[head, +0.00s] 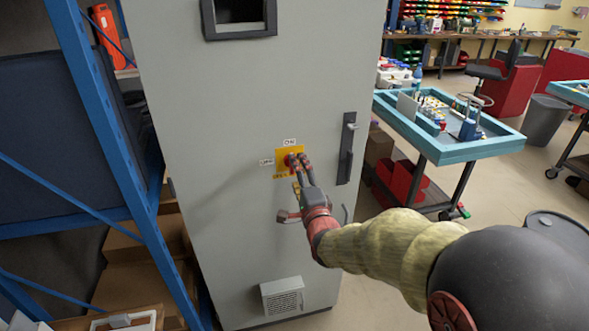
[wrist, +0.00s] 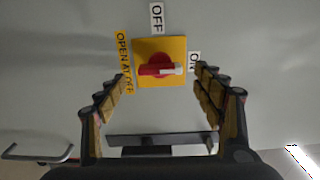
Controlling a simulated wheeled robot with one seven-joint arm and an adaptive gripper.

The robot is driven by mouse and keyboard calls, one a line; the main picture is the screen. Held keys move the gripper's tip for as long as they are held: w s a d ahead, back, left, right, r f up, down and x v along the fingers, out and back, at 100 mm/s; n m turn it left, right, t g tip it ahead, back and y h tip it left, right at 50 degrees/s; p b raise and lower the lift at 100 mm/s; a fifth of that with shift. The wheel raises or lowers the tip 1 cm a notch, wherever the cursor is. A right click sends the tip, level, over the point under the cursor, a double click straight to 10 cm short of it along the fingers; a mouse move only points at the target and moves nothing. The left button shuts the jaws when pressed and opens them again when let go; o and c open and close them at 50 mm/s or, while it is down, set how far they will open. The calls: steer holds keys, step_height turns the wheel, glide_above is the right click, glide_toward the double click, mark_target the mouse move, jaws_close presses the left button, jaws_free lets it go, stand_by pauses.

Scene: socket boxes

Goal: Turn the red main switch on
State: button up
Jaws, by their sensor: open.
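The red main switch (wrist: 152,69) sits on a square yellow plate (wrist: 175,47) on the grey cabinet. Its red knob has a pale end pointing right in the wrist view, toward the ON label (wrist: 194,62). The OFF label (wrist: 157,17) is above the plate there. In the head view, the ON label (head: 289,142) is above the yellow plate (head: 282,170) and OFF is at its left. My gripper (wrist: 162,76) is open, its fingers on either side of the knob with visible gaps. In the head view my gripper (head: 298,163) partly covers the switch; contact cannot be told.
The grey cabinet (head: 235,90) has a black upright handle (head: 347,150) right of the switch and a vent box (head: 283,297) low down. A blue shelf frame (head: 100,110) stands close at left.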

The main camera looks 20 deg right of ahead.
steer(key=s, duration=0.8)
steer(key=shift+s, duration=0.15)
steer(key=shift+f, duration=0.1)
steer(key=s+f+n+g, duration=0.3)
steer(key=f+n+g, duration=0.25)
steer(key=f, duration=0.55)
steer(key=s+f+n+g, duration=0.35)
steer(key=s+n, duration=0.25)
steer(key=s, duration=0.2)
steer(key=s+r+n+g, duration=0.1)
steer(key=s+r+n, duration=0.2)
steer(key=s+r, duration=0.3)
steer(key=s+r+n+g, duration=0.2)
steer(key=s+r, duration=0.5)
steer(key=s, duration=0.4)
steer(key=shift+s+a+n, duration=0.15)
steer(key=shift+s+n, duration=0.2)
steer(key=shift+n, duration=0.5)
